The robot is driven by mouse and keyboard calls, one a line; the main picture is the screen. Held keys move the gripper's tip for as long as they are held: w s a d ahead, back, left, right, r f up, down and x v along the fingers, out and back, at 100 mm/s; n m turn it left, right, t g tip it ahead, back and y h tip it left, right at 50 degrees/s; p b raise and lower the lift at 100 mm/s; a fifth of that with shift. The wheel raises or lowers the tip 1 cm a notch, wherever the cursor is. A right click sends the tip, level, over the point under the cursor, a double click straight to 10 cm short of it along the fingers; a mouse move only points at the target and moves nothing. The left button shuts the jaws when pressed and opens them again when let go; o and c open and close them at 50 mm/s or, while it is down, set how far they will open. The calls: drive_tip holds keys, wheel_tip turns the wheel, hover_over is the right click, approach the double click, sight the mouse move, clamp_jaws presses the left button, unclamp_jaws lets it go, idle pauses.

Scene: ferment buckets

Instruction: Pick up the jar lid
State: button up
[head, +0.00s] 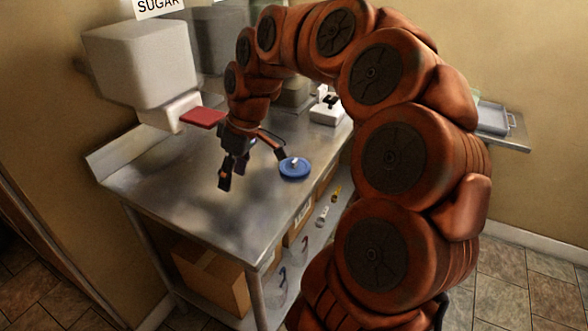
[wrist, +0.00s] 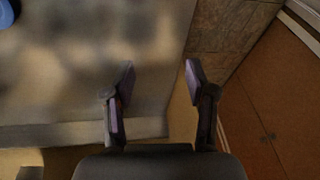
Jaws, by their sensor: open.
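The jar lid (head: 294,169) is a round blue disc with a small pale spot on top. It lies flat on the metal table, near the table's right edge in the head view. In the wrist view only a sliver of blue (wrist: 6,14) shows at the top left corner. My gripper (head: 253,171) is open and empty, above the table and left of the lid in the head view. One dark finger appears close to the lid there; I cannot tell whether they touch. In the wrist view both fingers of my gripper (wrist: 160,68) are spread, with the lid outside them.
The steel table (head: 165,190) is mostly bare. A white dispenser (head: 140,65) with a red flap (head: 202,117) hangs on the left wall. A small white device (head: 327,112) stands at the back. A cardboard box (head: 208,275) sits on the lower shelf.

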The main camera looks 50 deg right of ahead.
drive_tip(key=w+d+f+t, duration=0.15)
drive_tip(key=w+d, duration=0.25)
drive_tip(key=d, duration=0.9)
drive_tip(key=m+h, duration=0.1)
approach(296, 161)
drive_tip(key=shift+f+t, duration=0.25)
drive_tip(key=shift+f, duration=0.65)
drive_tip(key=shift+w+f, duration=0.1)
drive_tip(key=shift+f, duration=0.25)
drive_tip(key=shift+p+x, duration=1.1)
drive_tip(key=shift+x, duration=2.4)
drive_tip(key=shift+w+a+r, duration=0.1)
drive_tip(key=shift+w+r, duration=0.05)
drive_tip(key=shift+w, duration=0.05)
drive_tip(key=c, duration=0.9)
drive_tip(key=shift+r, duration=0.1)
drive_tip(key=shift+c, duration=0.2)
